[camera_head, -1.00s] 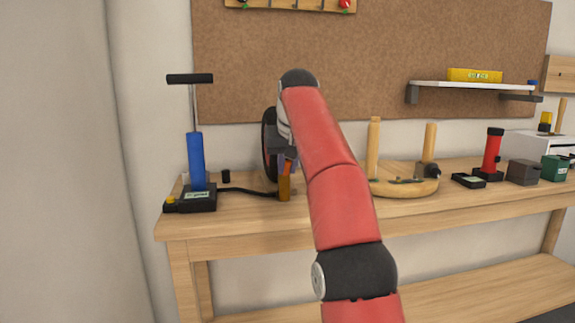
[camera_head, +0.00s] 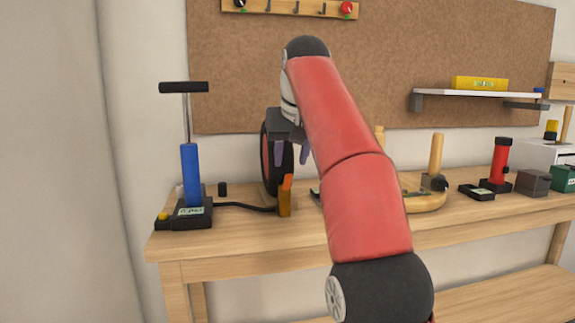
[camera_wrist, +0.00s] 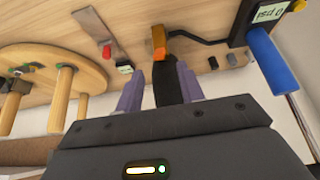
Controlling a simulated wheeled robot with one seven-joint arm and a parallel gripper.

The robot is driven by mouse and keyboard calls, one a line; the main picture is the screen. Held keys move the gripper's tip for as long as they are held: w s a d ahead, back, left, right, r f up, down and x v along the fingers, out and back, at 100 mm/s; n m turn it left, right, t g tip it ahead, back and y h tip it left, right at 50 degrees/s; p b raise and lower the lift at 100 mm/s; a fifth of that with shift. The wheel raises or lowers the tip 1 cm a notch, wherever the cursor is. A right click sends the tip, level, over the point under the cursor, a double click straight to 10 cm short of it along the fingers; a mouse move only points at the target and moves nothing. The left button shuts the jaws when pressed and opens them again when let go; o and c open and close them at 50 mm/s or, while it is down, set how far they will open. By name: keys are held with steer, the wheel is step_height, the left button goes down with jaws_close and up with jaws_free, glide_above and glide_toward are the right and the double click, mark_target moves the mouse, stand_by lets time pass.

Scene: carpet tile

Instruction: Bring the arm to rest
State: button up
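My red arm rises across the middle of the head view and bends down to my gripper (camera_head: 292,155), which has purple fingers. The gripper hangs above the orange block (camera_head: 285,196) at the hose end, beside the black wheel (camera_head: 267,160). In the wrist view the fingers of my gripper (camera_wrist: 158,88) stand apart. A black strip, seemingly the wheel's tyre, shows between them, with the orange block (camera_wrist: 160,42) beyond. I see nothing held. The arm hides part of the wooden stand.
A blue floor pump (camera_head: 190,175) stands at the left end of the wooden bench (camera_head: 240,243). A round wooden stand with pegs (camera_head: 437,155), a red cylinder (camera_head: 499,160) and small boxes are to the right. A shelf (camera_head: 470,93) and hook rail (camera_head: 290,8) are on the wall.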

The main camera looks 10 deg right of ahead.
steer(key=shift+s+r, duration=0.2)
steer(key=shift+r, duration=0.05)
steer(key=s+f, duration=3)
steer(key=s, duration=0.3)
steer(key=shift+w, duration=0.1)
